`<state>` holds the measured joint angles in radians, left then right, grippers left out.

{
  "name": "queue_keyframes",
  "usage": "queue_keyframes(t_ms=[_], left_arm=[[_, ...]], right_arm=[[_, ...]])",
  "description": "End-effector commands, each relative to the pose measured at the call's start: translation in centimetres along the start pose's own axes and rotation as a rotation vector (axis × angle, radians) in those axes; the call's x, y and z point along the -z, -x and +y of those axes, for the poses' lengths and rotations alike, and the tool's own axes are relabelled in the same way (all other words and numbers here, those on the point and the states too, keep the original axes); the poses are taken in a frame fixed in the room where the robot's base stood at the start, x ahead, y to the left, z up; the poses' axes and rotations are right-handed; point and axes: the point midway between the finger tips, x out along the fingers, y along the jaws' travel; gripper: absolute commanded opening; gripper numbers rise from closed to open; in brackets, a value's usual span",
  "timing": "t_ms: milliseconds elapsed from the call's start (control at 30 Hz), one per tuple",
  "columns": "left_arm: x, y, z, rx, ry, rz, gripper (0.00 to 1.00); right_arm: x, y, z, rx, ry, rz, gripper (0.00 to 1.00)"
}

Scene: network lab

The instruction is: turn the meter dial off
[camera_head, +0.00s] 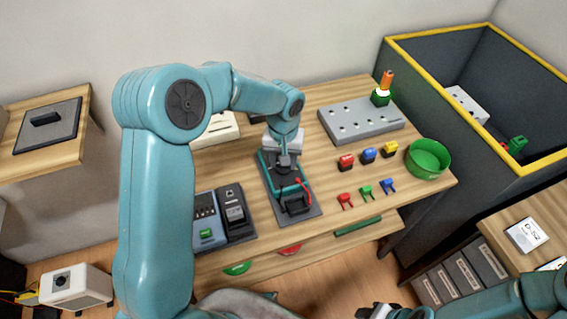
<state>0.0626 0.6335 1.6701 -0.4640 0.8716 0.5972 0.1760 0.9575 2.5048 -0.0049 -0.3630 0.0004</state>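Two handheld devices lie side by side on the wooden table: a blue-faced one with a green label (206,222) and a dark one (236,213). A white box with a round black knob (62,281) stands at the lower left. I cannot tell for sure which of these is the meter, and no dial setting is readable. My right gripper (376,311) is at the bottom edge, partly cut off, away from the table.
A grey block with holes (362,122), a green bowl (428,158) and several small coloured connectors (368,155) occupy the table's right side. A deep dark bin with a yellow rim (437,29) stands at the right. My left arm covers part of the table's left side.

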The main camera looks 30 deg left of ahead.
Motion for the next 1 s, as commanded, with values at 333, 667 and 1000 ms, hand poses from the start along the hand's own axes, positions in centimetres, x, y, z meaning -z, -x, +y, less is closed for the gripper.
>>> queue_keyframes(t_ms=[333,667,1000], left_arm=[[0.05,0.12,0.05,-0.002,0.090,0.003,0.14],[0.06,0.19,0.06,-0.002,0.096,0.003,0.14],[0.04,0.11,0.04,-0.001,0.095,0.002,0.70]], right_arm=[[0.02,-0.85,0.31,0.000,0.000,0.000,0.41],[0.02,-0.84,0.30,0.000,0.000,0.000,0.41],[0.02,-0.85,0.31,0.000,0.000,0.000,0.41]])
